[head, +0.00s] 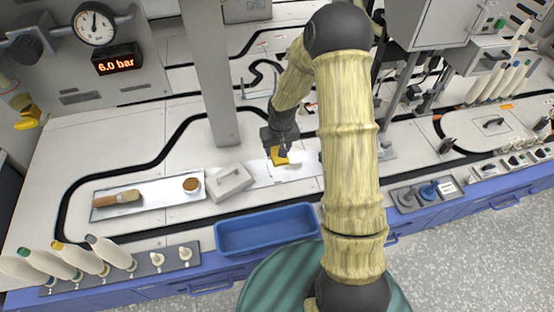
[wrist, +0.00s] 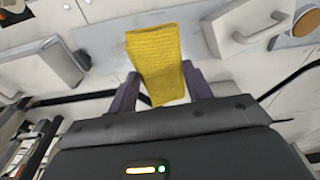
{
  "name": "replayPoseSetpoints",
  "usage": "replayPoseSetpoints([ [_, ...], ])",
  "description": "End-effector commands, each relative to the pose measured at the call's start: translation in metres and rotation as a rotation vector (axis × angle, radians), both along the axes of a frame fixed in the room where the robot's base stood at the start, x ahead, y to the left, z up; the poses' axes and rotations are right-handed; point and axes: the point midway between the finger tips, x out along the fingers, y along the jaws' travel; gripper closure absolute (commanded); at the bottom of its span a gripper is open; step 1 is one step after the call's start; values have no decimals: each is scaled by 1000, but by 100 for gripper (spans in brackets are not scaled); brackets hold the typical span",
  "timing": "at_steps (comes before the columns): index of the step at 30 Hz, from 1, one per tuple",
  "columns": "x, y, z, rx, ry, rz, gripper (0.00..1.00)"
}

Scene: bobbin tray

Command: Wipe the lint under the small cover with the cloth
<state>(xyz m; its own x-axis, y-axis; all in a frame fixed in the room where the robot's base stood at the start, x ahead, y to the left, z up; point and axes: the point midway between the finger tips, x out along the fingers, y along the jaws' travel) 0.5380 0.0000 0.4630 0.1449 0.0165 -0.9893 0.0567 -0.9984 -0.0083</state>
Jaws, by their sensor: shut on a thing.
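My gripper (head: 281,148) is shut on a folded yellow cloth (head: 279,158), which hangs from between the fingers; the cloth also fills the middle of the wrist view (wrist: 160,62). In the head view it is low over a pale metal plate (head: 259,178); I cannot tell if it touches. A small beige patch, perhaps lint (head: 294,166), shows just beside the cloth. The small white cover with a handle (head: 232,182) lies off to the left of the cloth; it also shows at the upper right of the wrist view (wrist: 252,22).
A shallow tray (head: 155,202) with a brush (head: 118,198) and a brown-filled cup (head: 191,185) lies left. An empty blue bin (head: 265,232) is at the front edge. Several bobbins stand front left (head: 70,258). A column (head: 212,75) rises behind. A larger handled cover (head: 490,126) is far right.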

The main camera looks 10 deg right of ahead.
Motion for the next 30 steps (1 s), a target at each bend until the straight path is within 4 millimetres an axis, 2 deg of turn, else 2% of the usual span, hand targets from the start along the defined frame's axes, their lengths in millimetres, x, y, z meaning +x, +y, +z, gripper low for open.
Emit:
replayPoseSetpoints([
  [1,5,1,-26,-2,0,-18,68],
  [4,12,0,-43,-7,-2,-45,68],
  [19,14,-1,-49,-9,-4,-57,68],
  [30,14,-1,-83,-8,-4,-56,68],
])
